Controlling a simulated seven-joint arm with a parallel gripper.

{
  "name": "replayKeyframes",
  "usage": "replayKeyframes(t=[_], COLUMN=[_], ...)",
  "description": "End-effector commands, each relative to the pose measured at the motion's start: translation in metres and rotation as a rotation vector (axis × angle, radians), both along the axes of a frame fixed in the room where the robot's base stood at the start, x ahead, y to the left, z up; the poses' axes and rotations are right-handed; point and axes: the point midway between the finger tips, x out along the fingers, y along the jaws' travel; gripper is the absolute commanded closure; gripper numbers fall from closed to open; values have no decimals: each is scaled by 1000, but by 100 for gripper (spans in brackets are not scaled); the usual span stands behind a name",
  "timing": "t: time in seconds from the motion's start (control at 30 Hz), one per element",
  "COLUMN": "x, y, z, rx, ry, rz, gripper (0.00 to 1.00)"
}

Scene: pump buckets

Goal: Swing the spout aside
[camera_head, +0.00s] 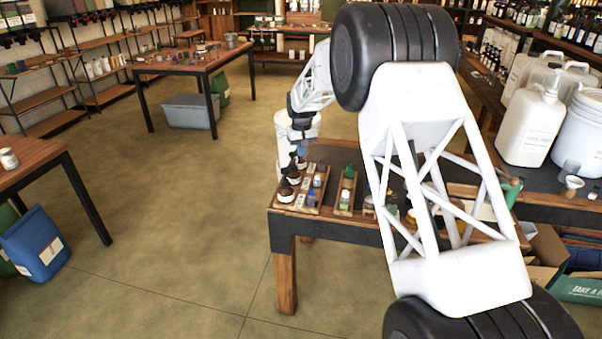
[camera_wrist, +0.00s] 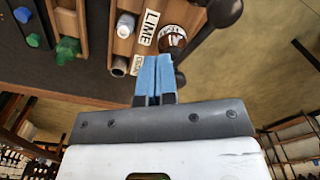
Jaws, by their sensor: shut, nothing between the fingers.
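My gripper (camera_head: 303,146) is low over the left end of the dark-topped table, beside the dark pump bottles (camera_head: 292,174) in a wooden tray. In the wrist view its blue fingers (camera_wrist: 155,68) are together with nothing between them. Just right of the fingertips is a black pump top with a long spout and round knob (camera_wrist: 226,9), slanting to the upper right. A brown bottle with a pale label (camera_wrist: 172,38) shows beside it. I cannot tell whether the fingers touch the spout. In the head view the spout is too small to make out clearly.
A wooden tray with a LIME label (camera_wrist: 148,27) and small bottles lies close to the fingers. A second narrow tray (camera_head: 345,196) stands to the right. A white bucket (camera_head: 282,125) is behind my gripper. Large white containers (camera_head: 530,125) stand right. Open floor lies left.

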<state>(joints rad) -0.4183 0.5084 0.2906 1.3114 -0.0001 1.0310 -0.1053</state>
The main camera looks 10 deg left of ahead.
Motion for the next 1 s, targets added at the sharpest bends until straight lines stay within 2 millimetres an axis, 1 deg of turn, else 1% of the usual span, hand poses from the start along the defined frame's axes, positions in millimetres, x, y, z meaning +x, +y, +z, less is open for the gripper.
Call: replayKeyframes(t=[0.3, 0.77, 0.87, 1.0], x=[0, 0, -2, -9], y=[0, -1, -5, -17], z=[20, 23, 28, 40], rx=[0, 0, 1, 3], ry=[0, 0, -2, -7], rz=[0, -1, -4, -16], gripper=[100, 100, 100, 100])
